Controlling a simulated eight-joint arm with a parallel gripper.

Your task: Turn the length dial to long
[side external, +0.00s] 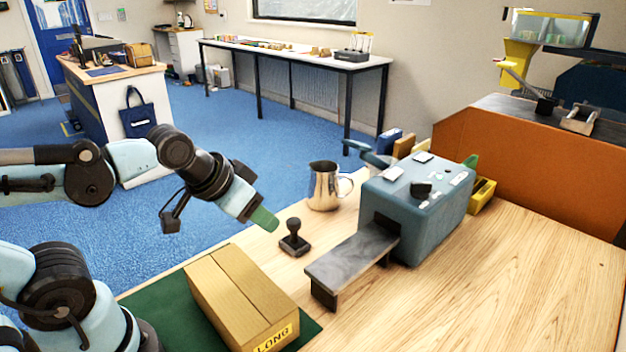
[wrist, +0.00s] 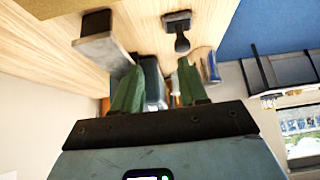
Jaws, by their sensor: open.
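The blue-grey machine (side external: 420,212) stands on the wooden table. A black knob (side external: 420,190), which looks like the length dial, sits on its top among small pale labels. The labels are too small to read and I cannot tell where the knob points. My gripper (side external: 264,219) is left of the machine, above the table's far edge and well apart from the knob. In the wrist view my gripper (wrist: 157,66) has its two green fingers spread with nothing held. The machine (wrist: 152,84) shows partly between and behind the fingers there; the knob cannot be made out.
A metal ledge (side external: 352,262) juts from the machine's front. A black stamp (side external: 293,240) and steel jug (side external: 324,188) stand between gripper and machine. A carton (side external: 238,290) marked LONG lies on a green mat (side external: 165,303). A yellow bin (side external: 482,196) is behind; table right is clear.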

